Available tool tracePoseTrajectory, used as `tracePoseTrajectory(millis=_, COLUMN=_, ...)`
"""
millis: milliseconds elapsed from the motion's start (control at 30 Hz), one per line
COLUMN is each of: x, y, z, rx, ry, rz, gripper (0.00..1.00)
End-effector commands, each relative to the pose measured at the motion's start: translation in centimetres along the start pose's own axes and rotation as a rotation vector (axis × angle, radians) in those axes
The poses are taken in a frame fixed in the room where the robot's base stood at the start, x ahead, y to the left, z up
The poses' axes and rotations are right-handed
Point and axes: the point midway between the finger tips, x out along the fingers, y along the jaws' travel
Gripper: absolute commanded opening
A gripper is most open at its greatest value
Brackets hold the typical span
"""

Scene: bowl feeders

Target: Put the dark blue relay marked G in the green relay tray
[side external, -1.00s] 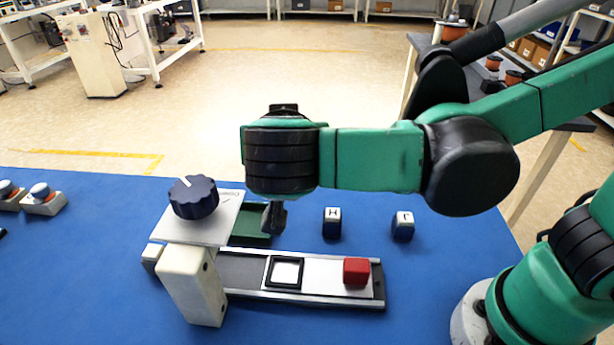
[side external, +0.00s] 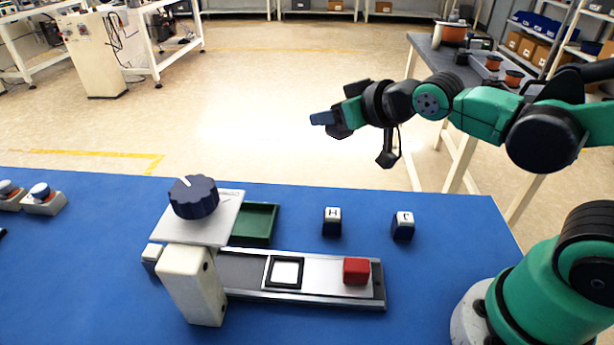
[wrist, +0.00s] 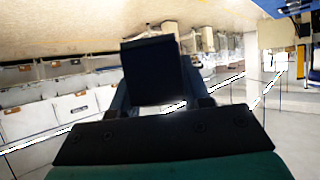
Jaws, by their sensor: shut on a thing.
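My gripper (side external: 337,124) is raised high above and behind the blue table, pointing left. It is shut on a dark blue block (side external: 321,118), a relay by its look. The block also shows in the wrist view (wrist: 152,72) between the fingers; no letter on it can be read. The green relay tray (side external: 275,225) lies on the table, partly hidden by the dial plate; its visible part is empty. My gripper is well above the tray and to its right in the side view.
A white-topped relay marked H (side external: 332,222) and another with a C-like mark (side external: 403,226) stand right of the tray. A rail (side external: 325,299) with a red block (side external: 356,271) lies in front. A dark blue knob (side external: 194,198) stands on a raised plate beside the tray.

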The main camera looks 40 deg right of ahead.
Motion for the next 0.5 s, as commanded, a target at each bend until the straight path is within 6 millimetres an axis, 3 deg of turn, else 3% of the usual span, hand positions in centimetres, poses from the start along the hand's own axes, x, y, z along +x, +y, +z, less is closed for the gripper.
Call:
tracePoseTrajectory(millis=267, x=0.2, y=-4.9, z=1.8, rx=0.027, ry=0.001, rz=0.062, gripper=0.00)
tracePoseTrajectory(millis=500, x=-1.7, y=-8.9, z=1.5, rx=0.177, ry=0.003, rz=0.333, gripper=0.00)
